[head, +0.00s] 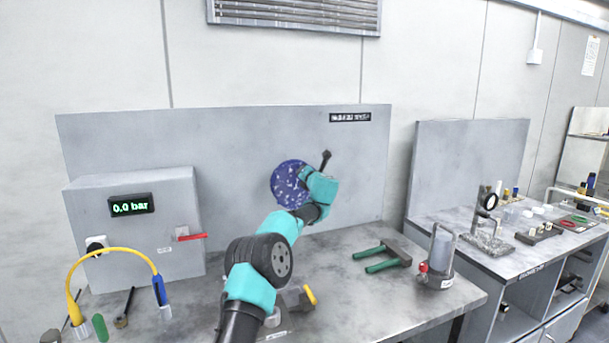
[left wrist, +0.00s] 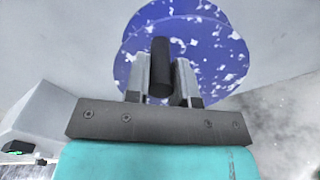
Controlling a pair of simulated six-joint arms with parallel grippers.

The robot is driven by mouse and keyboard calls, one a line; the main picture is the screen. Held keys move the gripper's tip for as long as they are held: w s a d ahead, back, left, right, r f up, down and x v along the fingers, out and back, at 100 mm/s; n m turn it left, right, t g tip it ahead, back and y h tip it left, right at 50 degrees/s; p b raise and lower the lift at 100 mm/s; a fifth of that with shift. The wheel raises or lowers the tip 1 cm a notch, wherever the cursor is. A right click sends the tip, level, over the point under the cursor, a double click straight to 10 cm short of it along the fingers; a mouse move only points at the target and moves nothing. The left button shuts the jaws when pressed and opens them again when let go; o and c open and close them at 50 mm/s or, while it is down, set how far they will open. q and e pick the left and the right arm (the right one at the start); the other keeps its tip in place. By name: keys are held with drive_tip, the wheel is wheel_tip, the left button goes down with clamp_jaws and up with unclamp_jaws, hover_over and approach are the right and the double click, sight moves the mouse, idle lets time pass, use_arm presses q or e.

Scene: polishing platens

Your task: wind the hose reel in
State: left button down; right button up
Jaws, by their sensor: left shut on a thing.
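The hose reel (head: 288,184) is a round blue disc with white flecks on the grey upright panel. In the left wrist view the reel (left wrist: 207,42) shows two overlapping blue discs. A black cylindrical handle (left wrist: 160,60) sticks out from its face toward me. My left gripper (left wrist: 160,82) is shut on this handle, one grey finger on each side. In the head view my left gripper (head: 303,175) is at the reel's right side, its fingers mostly hidden by my teal wrist. I cannot make out a hose on the reel. My right gripper is not in view.
A grey box (head: 132,240) with a display reading 0.0 bar and a red lever (head: 190,237) stands left. A yellow hose (head: 113,251) arches before it. Green-handled pliers (head: 382,256) and a grey canister (head: 440,250) sit right. The bench between the panel and pliers is clear.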

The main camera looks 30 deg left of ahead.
use_arm(q)
drive_tip(key=c, duration=1)
unclamp_jaws()
drive_tip(key=shift+o, duration=0.2)
drive_tip(key=shift+d, duration=0.1)
drive_tip(key=v, duration=1.7)
drive_tip(key=shift+s+d, duration=0.1)
drive_tip(key=shift+c, duration=0.2)
